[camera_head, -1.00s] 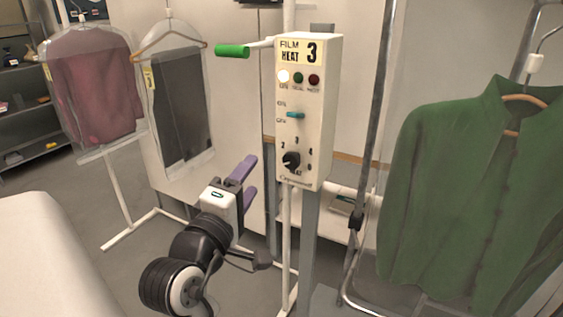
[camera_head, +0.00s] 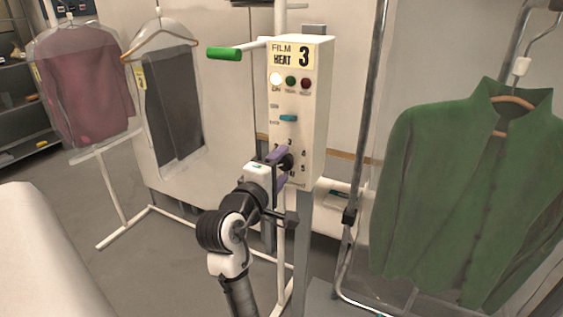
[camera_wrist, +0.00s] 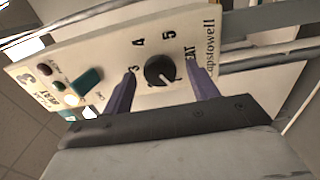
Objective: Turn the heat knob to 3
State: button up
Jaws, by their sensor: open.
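The black heat knob (camera_wrist: 160,70) is low on the front of a cream control box (camera_head: 314,110). In the wrist view the printed 3, 4 and 5 curve around it. Its pale pointer mark seems to point to the lower right there, away from those numbers. My gripper (camera_wrist: 159,65) is open, with one purple finger on each side of the knob. A gap shows on both sides, and I cannot tell whether either finger touches. In the head view my gripper (camera_head: 280,165) partly covers the knob. A card (camera_head: 296,55) on the box reads "FILM HEAT 3".
Above the knob are a teal slider (camera_head: 288,118) and several lamps, the left one lit. A green-handled lever (camera_head: 225,53) sticks out left of the box. A green jacket (camera_head: 470,190) hangs at right on a metal rail (camera_head: 373,100). Bagged garments (camera_head: 85,90) hang at left.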

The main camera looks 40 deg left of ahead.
jog(key=shift+w+a, duration=0.15)
jog(key=shift+w, duration=0.4)
jog(key=c, duration=1)
jog(key=shift+m, duration=0.3)
